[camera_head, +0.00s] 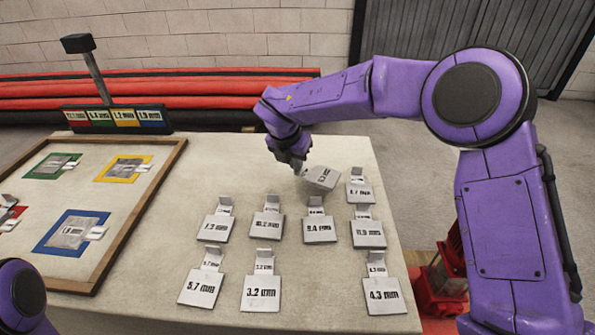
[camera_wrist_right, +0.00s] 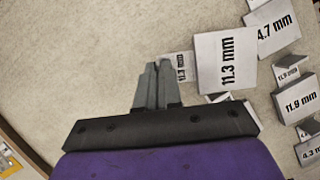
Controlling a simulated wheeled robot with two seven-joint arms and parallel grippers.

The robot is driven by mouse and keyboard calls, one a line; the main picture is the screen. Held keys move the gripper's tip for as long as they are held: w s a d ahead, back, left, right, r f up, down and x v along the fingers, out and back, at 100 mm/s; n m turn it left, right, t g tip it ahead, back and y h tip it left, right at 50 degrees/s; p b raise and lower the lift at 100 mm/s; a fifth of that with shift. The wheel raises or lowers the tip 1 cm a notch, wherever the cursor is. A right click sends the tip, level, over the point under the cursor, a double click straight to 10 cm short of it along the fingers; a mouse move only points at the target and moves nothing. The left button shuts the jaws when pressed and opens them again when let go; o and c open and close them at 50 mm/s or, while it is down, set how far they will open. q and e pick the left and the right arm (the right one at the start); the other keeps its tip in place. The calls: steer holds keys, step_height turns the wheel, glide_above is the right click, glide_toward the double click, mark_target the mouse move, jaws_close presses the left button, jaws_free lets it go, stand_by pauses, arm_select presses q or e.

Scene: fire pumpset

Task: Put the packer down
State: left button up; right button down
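The packer is a grey square plate marked 11.3 mm (camera_head: 322,178), with a small labelled tab. It is at the back right of the table, turned at an angle to the other plates. My right gripper (camera_head: 298,167) is at its tab end. In the right wrist view the gripper's fingers (camera_wrist_right: 157,80) are close together at the tab, and the packer's plate (camera_wrist_right: 223,62) extends to the right. The fingers hide part of the tab. I cannot tell whether the plate touches the table. My left gripper is out of view.
Several similar plates stand in rows on the table, including 4.7 mm (camera_head: 360,192), close right of the packer, and 9.4 mm (camera_head: 319,229). A wooden-framed board (camera_head: 115,235) with coloured squares is left. The tabletop between board and packer is clear (camera_head: 215,165).

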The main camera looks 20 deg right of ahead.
steer(key=x, duration=0.4)
steer(key=shift+s+a, duration=0.15)
steer(key=shift+s, duration=0.05)
steer(key=shift+f, duration=0.3)
steer(key=c, duration=1.3)
jaws_free()
steer(key=shift+f, duration=0.1)
steer(key=shift+a+r, duration=0.1)
steer(key=shift+r, duration=0.25)
steer(key=v, duration=1.1)
steer(key=shift+s+r+p, duration=0.2)
steer(key=shift+r+p, duration=0.05)
steer(key=shift+p, duration=0.05)
